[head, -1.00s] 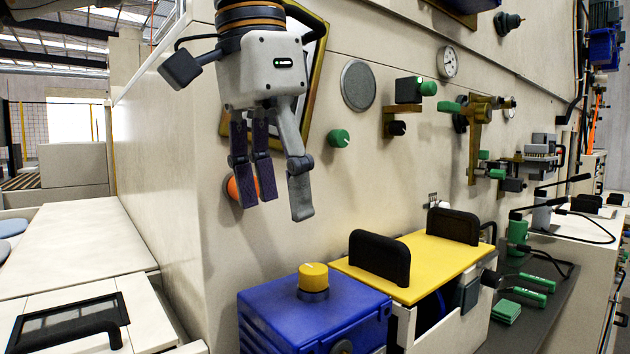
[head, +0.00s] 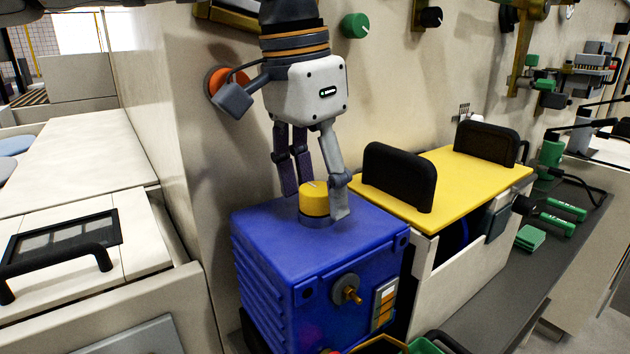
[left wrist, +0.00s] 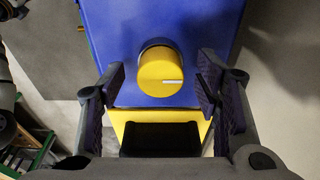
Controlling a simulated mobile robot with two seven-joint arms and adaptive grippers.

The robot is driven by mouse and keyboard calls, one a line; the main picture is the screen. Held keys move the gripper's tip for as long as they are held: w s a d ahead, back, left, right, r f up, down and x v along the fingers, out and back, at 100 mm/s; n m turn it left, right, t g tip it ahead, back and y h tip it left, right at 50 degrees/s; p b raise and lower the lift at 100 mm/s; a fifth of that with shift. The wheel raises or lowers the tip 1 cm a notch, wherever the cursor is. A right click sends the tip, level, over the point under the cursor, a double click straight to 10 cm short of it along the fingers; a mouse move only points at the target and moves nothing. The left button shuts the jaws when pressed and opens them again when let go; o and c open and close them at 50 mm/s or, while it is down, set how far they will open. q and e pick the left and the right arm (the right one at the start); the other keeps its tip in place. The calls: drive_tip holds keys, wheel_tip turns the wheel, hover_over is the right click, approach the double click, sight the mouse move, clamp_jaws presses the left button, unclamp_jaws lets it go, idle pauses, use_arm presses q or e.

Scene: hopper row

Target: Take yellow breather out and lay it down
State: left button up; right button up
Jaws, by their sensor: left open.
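The yellow breather (head: 314,199) is a round yellow cap with a pale line on top. It sits in a dark collar on top of a blue box (head: 270,225). My left gripper (head: 313,203) points down over the blue box, with its fingers spread around the breather. In the left wrist view the breather (left wrist: 161,72) shows between the open fingers (left wrist: 162,100), with a gap on both sides. My right gripper is not in view.
A yellow-topped bin (head: 470,185) with two black handles stands right beside the blue box. A wall with knobs rises behind. A pale worktop (head: 75,165) lies at left. Green parts (head: 530,238) lie on the dark shelf at right.

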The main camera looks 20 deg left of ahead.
sight(321, 187)
use_arm(q)
clamp_jaws()
idle(0.4)
drive_tip(key=shift+r, duration=0.15)
drive_tip(key=shift+r, duration=1.35)
drive_tip(key=shift+r, duration=0.55)
